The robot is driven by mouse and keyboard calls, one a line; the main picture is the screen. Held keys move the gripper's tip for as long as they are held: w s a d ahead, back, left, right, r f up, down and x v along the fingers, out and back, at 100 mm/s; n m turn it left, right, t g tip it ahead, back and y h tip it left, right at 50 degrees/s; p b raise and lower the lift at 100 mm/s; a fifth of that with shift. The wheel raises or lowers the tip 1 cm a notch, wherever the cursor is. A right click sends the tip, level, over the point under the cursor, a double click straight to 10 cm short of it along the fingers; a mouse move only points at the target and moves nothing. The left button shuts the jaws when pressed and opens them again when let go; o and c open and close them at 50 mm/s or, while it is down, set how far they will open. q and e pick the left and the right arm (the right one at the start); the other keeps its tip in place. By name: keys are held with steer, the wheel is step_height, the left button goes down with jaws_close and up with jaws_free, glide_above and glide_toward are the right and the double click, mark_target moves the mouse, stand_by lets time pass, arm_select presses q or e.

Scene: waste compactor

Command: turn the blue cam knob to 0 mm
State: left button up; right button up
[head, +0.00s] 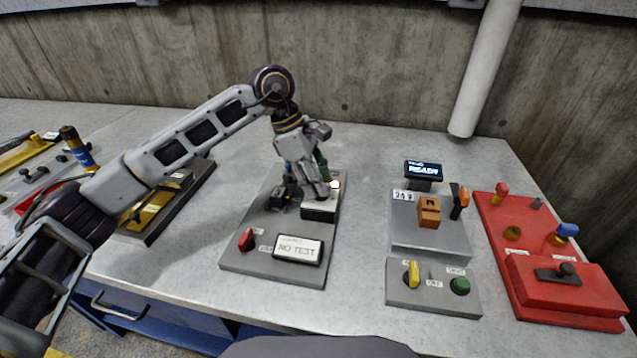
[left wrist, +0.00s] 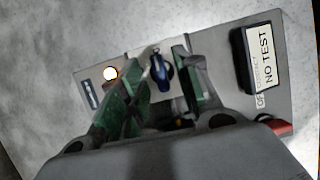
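The blue cam knob (left wrist: 161,68) shows in the left wrist view on a light plate of a grey panel (head: 240,262). In the head view my left gripper hides it. My left gripper (head: 314,190) points down over the back part of this panel. In the left wrist view its two green-padded fingers are apart, one on either side of the knob, with gaps visible. I cannot tell how far down the fingers reach along the knob. The knob's scale cannot be read. My right gripper is not in view.
The panel also has a "NO TEST" display (head: 298,249), a red switch (head: 247,239) and a lit round lamp (left wrist: 110,73). To the right stand a grey box (head: 428,237) with a "READY" screen (head: 423,170) and a red fixture (head: 570,282). Bare table lies between them.

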arm_select(q)
steer(key=s+v, duration=0.1)
steer(key=v, duration=1)
steer(key=shift+w, duration=0.5)
steer(key=shift+r, duration=0.1)
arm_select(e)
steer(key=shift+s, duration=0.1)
arm_select(q)
step_height(320, 180, up, 22)
steer(key=p, duration=2.2)
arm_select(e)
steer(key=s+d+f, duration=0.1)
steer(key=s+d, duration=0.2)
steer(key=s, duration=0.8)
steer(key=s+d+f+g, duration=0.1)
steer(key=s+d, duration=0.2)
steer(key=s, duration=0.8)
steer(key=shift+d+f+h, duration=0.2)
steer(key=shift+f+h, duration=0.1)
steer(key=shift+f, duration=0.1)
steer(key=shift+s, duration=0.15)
